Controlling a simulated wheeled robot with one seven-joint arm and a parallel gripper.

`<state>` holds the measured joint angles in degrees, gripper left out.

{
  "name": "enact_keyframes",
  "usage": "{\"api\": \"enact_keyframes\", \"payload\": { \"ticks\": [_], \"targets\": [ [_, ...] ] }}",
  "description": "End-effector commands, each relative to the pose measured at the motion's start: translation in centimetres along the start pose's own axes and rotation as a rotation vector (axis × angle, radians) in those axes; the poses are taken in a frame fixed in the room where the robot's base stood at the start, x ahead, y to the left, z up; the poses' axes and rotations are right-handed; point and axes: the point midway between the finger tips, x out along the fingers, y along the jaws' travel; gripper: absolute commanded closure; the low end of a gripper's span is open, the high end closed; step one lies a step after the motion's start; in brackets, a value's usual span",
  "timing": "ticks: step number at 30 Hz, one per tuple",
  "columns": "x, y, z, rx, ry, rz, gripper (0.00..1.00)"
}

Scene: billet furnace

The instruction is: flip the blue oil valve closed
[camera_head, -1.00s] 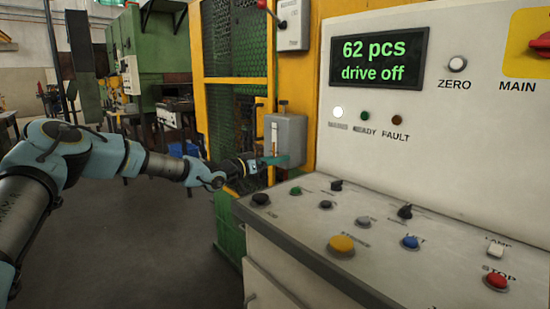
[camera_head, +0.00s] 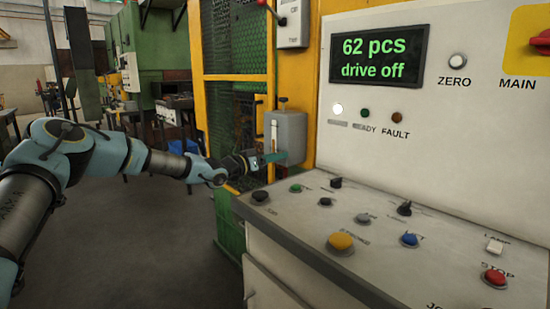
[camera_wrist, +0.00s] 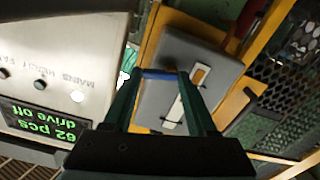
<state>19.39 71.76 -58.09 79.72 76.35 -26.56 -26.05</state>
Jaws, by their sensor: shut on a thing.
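The blue oil valve (camera_wrist: 160,74) shows in the wrist view as a short blue bar at the front of the grey oil box (camera_wrist: 178,60). My gripper (camera_wrist: 158,80) has its two green fingers at either end of this bar and is shut on it. In the head view my gripper (camera_head: 273,158) reaches in from the left to the lower left of the grey oil box (camera_head: 292,136). The blue bar is hidden or too small to make out there. The box has a pale upright sight glass on its front.
The control desk (camera_head: 330,222) with several buttons and knobs stands right of my gripper, below a panel reading "62 pcs drive off" (camera_head: 379,57). A yellow-framed mesh guard (camera_head: 237,45) stands behind the box. The floor (camera_head: 130,240) at left is clear.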

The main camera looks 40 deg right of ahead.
Motion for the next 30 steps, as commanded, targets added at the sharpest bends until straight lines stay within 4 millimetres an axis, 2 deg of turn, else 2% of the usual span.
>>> {"api": "enact_keyframes", "payload": {
  "ticks": [1,3,8,18,29,30],
  "targets": [
    [-0.02,-0.04,-0.01,0.0,0.0,-0.001,0.9],
    [-0.02,-0.04,-0.01,0.0,0.0,-0.001,0.98],
    [0.02,-0.04,0.27,0.032,0.0,0.0,0.98],
    [0.02,-0.05,0.69,0.256,0.0,0.001,0.98],
    [-0.03,-0.05,0.42,0.275,-0.001,0.0,0.98],
    [-0.03,-0.05,0.42,0.275,-0.001,0.0,0.38]
  ]
}}
